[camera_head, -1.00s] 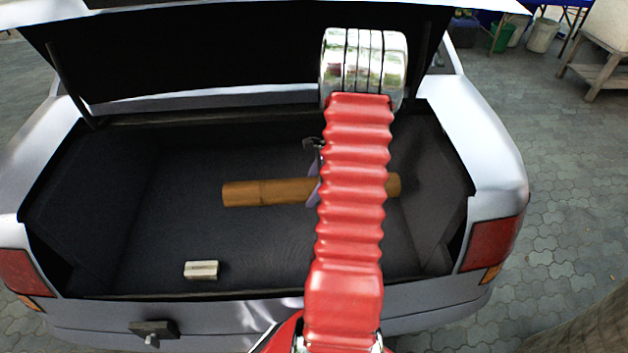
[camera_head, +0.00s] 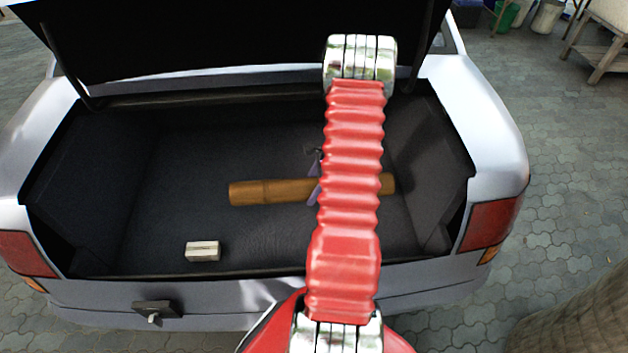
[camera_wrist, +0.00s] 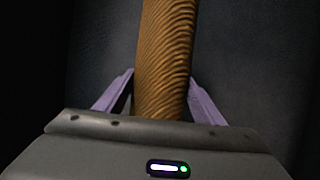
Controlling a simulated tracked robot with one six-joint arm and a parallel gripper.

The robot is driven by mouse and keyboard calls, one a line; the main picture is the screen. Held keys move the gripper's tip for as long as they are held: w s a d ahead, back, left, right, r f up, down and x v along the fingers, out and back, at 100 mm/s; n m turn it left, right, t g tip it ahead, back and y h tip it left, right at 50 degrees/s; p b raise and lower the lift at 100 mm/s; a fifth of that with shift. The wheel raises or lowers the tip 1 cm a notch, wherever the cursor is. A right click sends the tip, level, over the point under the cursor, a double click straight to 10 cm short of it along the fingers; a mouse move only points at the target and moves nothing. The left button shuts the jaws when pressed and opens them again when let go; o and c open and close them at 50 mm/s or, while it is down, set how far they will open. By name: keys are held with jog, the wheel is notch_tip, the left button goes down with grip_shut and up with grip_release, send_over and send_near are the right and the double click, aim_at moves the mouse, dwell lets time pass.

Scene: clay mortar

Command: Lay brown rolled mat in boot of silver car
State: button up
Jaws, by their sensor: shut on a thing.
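The brown rolled mat (camera_head: 271,192) lies crosswise inside the open boot of the silver car (camera_head: 480,125), over the dark boot floor (camera_head: 160,215). My red arm hides part of the mat's right half. My gripper (camera_head: 316,185) is mostly behind the arm, with its purple fingers around the mat. In the wrist view the mat (camera_wrist: 166,55) runs up between the two purple fingers of my gripper (camera_wrist: 161,92), which is shut on it. I cannot tell whether the mat touches the boot floor.
A small cream box (camera_head: 203,251) sits on the boot floor near the front left. The raised boot lid (camera_head: 200,35) is above the opening. Boot floor left of the mat is clear. A tree trunk (camera_head: 575,300) stands at the lower right.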

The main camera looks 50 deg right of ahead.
jog(key=shift+f, duration=6.75)
jog(key=o, duration=1.6)
jog(key=shift+r, duration=0.1)
jog(key=v, duration=1.3)
jog(key=shift+s+d+r, duration=0.1)
jog(key=shift+d+r, duration=0.1)
